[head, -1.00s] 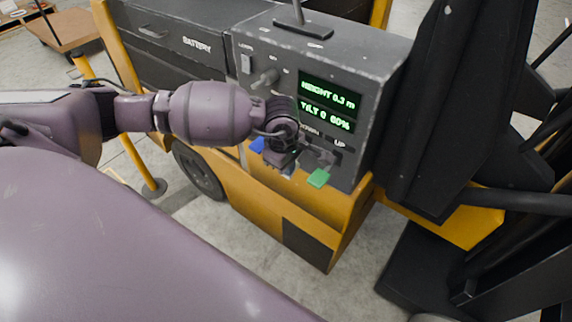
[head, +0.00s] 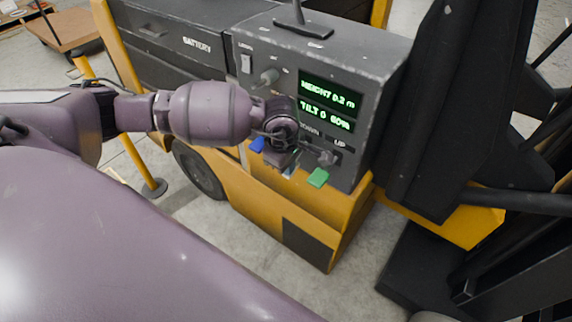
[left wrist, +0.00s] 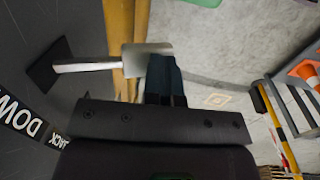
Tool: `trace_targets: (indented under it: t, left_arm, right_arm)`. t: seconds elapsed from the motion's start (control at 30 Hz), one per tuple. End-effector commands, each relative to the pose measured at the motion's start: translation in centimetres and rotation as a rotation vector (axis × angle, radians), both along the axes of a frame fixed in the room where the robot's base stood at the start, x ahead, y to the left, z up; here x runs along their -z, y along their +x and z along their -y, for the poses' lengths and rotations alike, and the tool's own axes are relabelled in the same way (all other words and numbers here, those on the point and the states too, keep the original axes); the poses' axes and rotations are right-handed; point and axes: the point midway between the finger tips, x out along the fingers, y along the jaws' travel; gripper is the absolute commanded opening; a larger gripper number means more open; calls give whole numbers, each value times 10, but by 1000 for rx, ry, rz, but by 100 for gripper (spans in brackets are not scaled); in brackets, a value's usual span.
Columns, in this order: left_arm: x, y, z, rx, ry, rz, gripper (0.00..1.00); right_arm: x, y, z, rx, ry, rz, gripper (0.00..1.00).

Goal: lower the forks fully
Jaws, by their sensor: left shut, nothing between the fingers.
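The grey control panel (head: 350,60) in the head view has a lit display (head: 328,102) that reads HEIGHT 0.2 m, with a tilt line below. My left gripper (head: 283,160) is at the panel's lower edge and covers part of the DOWN side. In the left wrist view its shut fingers (left wrist: 165,78) are right beside a pale metal paddle (left wrist: 146,58), apparently touching it. My right gripper is not in view.
The yellow truck body (head: 285,215) is below the panel, with the black mast (head: 440,100) to the right. A battery cover (head: 180,40) is at the left. A yellow post (head: 125,140) stands on the floor left of the wheel.

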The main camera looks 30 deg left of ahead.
Motion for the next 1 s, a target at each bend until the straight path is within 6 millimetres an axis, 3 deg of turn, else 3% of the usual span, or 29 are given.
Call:
trace_targets:
  t: [0.03,0.5,1.0]
  left_arm:
    - [8,-4,-1,-1,3,-15,0]
    - [8,-4,-1,-1,3,-15,0]
    - [8,-4,-1,-1,4,-14,0]
  right_arm:
    - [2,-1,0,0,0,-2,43]
    - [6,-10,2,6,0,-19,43]
    - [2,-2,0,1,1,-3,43]
